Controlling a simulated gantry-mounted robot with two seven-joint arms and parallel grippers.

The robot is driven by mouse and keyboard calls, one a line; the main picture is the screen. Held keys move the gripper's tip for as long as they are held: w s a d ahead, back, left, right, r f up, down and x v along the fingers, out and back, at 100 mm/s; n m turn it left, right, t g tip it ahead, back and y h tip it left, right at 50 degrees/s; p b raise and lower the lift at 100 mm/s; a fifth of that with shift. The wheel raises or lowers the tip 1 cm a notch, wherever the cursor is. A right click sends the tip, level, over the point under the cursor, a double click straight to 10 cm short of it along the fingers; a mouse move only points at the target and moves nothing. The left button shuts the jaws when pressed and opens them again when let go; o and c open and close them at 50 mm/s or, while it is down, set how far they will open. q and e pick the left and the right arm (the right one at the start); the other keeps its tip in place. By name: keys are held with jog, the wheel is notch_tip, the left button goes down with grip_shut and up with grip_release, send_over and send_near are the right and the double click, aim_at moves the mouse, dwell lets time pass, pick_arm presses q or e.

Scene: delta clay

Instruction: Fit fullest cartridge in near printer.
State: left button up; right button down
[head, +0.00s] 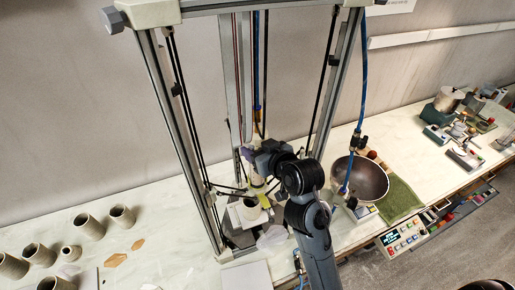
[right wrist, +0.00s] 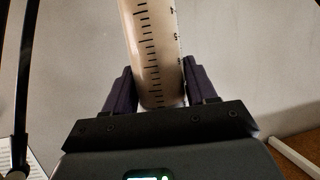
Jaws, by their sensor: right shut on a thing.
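The near printer (head: 161,95) is a tall metal delta frame on the bench, with dark rods and a blue hose. My right arm reaches into it from the front. My right gripper (head: 262,157) is inside the frame, near its centre. In the right wrist view its purple fingers (right wrist: 160,80) are shut on a cartridge (right wrist: 155,45), a clear tube with black graduation marks and pale clay inside. The cartridge stands nearly upright, tilted slightly in that view. My left gripper is not in view.
Several clay cups (head: 89,227) stand at the left of the bench. A dark metal bowl (head: 360,178) and a green cloth (head: 399,199) lie right of the frame. A control panel (head: 403,236) is on the bench front. Frame posts and rods closely surround my right gripper.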

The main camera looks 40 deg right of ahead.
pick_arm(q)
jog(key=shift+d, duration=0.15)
pick_arm(e)
jog(key=shift+c, duration=1.3)
grip_release()
jog(key=shift+f, duration=0.15)
